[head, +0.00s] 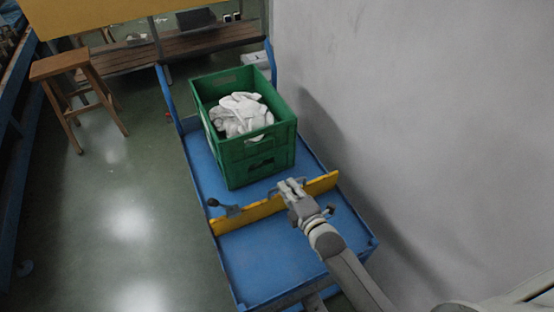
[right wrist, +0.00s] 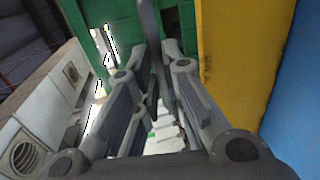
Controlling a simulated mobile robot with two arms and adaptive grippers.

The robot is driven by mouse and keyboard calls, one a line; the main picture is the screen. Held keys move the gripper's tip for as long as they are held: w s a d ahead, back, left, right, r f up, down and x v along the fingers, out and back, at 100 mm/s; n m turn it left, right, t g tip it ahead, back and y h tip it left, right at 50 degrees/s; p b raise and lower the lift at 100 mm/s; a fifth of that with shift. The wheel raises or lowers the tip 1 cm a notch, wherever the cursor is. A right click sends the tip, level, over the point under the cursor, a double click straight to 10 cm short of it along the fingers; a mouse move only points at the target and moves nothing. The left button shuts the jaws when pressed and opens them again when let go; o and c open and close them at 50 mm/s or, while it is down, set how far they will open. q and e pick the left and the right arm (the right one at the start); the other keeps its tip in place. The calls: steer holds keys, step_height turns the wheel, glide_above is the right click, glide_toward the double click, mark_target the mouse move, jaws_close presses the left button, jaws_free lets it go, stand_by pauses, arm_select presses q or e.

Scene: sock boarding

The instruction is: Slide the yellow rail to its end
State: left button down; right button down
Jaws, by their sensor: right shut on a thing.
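The yellow rail (head: 262,210) lies across the blue cart (head: 262,268), in front of the green crate (head: 262,158), with a strip of blue deck between them. A dark-knobbed lever (head: 214,203) sticks out near the rail's left end. My right gripper (head: 291,186) is over the rail, right of its middle. In the right wrist view its fingers (right wrist: 150,72) are closed around a dark grey bar (right wrist: 150,25), which looks like a handle of the rail. The rail's yellow face (right wrist: 235,60) is right of the fingers there. My left gripper is not in view.
White cloth pieces (head: 240,113) fill the crate. A grey wall (head: 420,120) runs along the cart's right side. A wooden stool (head: 62,65) and a bench (head: 185,44) stand behind. The deck in front of the rail is bare.

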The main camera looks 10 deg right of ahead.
steer(key=f+p+v, duration=0.2)
steer(key=v, duration=0.8)
steer(key=f+p+v, duration=0.1)
steer(key=p+v, duration=0.1)
steer(key=v, duration=0.8)
steer(key=shift+s+d+f, duration=0.2)
steer(key=shift+s+f, duration=0.25)
steer(key=shift+s, duration=0.3)
steer(key=c, duration=1.9)
jaws_free()
steer(key=shift+o, duration=0.4)
steer(key=shift+s+r, duration=0.1)
steer(key=shift+s, duration=0.1)
steer(key=v, duration=1.2)
steer(key=shift+d, duration=0.1)
